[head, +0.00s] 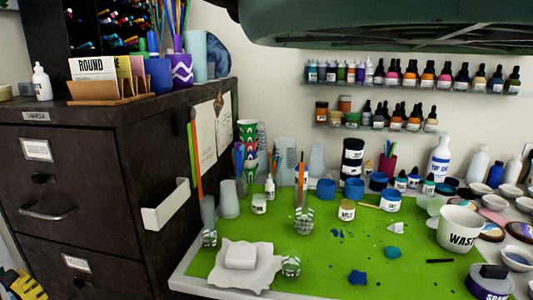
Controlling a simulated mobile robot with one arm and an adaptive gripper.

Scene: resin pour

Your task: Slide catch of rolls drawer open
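A dark metal filing cabinet (95,180) stands at the left, with two drawer fronts partly in view. The upper drawer (80,190) looks shut. It has a white label card (37,150), a small dark catch (42,179) below the card and a curved metal pull handle (47,213). The lower drawer (45,250) has its own label card (76,262) and a dark catch (80,284), and is cut off by the bottom edge. I cannot read either card, so I cannot tell which is the rolls drawer. My gripper is not recognisable in this view.
A white-edged worktable with a green mat (325,272) stands right of the cabinet, crowded with cups, jars and a waste cup (459,229). A white holder (165,204) sticks out from the cabinet's side. A yellow-and-black object (18,285) is at bottom left. A dark green housing (390,25) overhangs the table.

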